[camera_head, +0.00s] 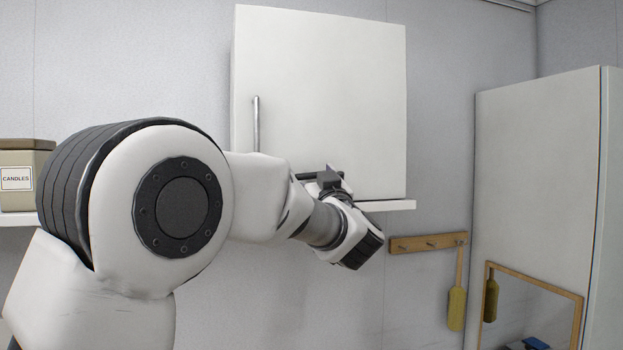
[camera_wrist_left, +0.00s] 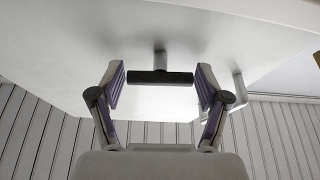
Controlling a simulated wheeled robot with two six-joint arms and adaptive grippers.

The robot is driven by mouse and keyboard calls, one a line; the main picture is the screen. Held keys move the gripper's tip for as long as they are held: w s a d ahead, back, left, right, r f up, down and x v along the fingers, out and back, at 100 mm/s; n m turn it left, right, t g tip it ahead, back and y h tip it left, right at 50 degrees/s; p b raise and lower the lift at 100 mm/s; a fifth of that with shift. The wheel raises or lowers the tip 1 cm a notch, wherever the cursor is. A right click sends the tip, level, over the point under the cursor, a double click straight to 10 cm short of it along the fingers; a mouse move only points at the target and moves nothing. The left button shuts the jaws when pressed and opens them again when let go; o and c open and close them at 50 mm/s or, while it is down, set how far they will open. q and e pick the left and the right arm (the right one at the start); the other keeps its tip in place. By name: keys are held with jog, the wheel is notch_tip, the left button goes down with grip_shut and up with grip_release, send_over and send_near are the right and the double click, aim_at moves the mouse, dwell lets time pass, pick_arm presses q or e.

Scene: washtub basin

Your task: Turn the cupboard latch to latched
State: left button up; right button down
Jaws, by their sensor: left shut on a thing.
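The white cupboard (camera_head: 320,90) hangs on the wall, its door closed as far as I see, with a vertical metal handle (camera_head: 256,125) at left. The latch shows in the left wrist view as a dark bar (camera_wrist_left: 160,77) on a short metal stem. The bar lies crosswise in that picture. My left gripper (camera_head: 331,178) is at the cupboard's lower front; its fingers (camera_wrist_left: 160,85) are at the two ends of the bar, shut on it. In the head view my gripper hides most of the latch. My right gripper is not in view.
A ledge (camera_head: 385,205) runs under the cupboard. A wooden peg rail (camera_head: 400,246) with a hanging yellow brush (camera_head: 456,309) is at lower right. A tall white cabinet (camera_head: 535,160) stands at right. A candle box (camera_head: 25,160) sits on a shelf at left.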

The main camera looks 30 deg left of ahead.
pick_arm(q)
jog(key=n+g+y+b, duration=0.1)
jog(key=n+g+b, duration=0.1)
jog(key=n, duration=0.2)
jog(key=shift+f+n, duration=0.15)
jog(key=shift+n, duration=0.15)
jog(key=n+g, duration=0.1)
jog(key=n, duration=0.1)
jog(key=n+g+b, duration=0.1)
jog(key=n, duration=0.2)
jog(key=shift+g, duration=0.3)
jog(key=n+g, duration=0.2)
jog(key=n, duration=0.5)
jog(key=n+g+h, duration=0.1)
jog(key=n, duration=0.3)
jog(key=shift+r+g+h, duration=0.25)
jog(key=shift+g+h, duration=0.05)
jog(key=shift+g, duration=0.1)
jog(key=o, duration=1.1)
jog(key=shift+a, duration=0.1)
jog(key=shift+o, duration=0.2)
jog(key=shift+w+f, duration=0.15)
jog(key=shift+w, duration=0.1)
